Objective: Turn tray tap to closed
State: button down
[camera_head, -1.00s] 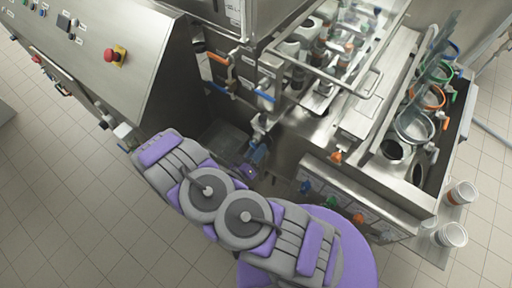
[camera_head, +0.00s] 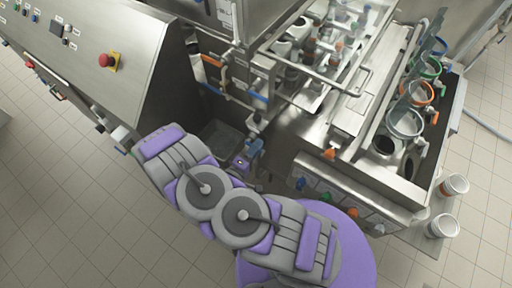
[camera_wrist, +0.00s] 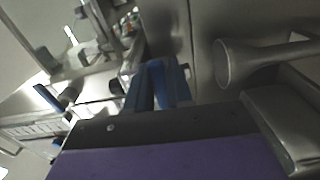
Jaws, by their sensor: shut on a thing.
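My gripper (camera_head: 248,152) has blue fingers and reaches in low at the machine's front, by the grey tray (camera_head: 221,137). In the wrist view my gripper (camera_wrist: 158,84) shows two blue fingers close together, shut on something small. I take this to be the tray tap's handle, but the fingers hide it. A metal pipe fitting (camera_head: 255,121) stands just above the fingers in the head view. The tap's angle cannot be made out.
An orange-handled tap (camera_head: 212,62) and blue-handled taps (camera_head: 258,97) sit above the gripper. A steel panel with coloured knobs (camera_head: 327,196) lies to the right. A control cabinet with a red button (camera_head: 107,61) stands left. White cups (camera_head: 442,226) stand far right.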

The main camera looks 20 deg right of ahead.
jog(key=shift+w+a+n, duration=0.1)
jog(key=shift+n, duration=0.3)
jog(key=c, duration=1.1)
grip_release()
jog(key=shift+a, duration=0.15)
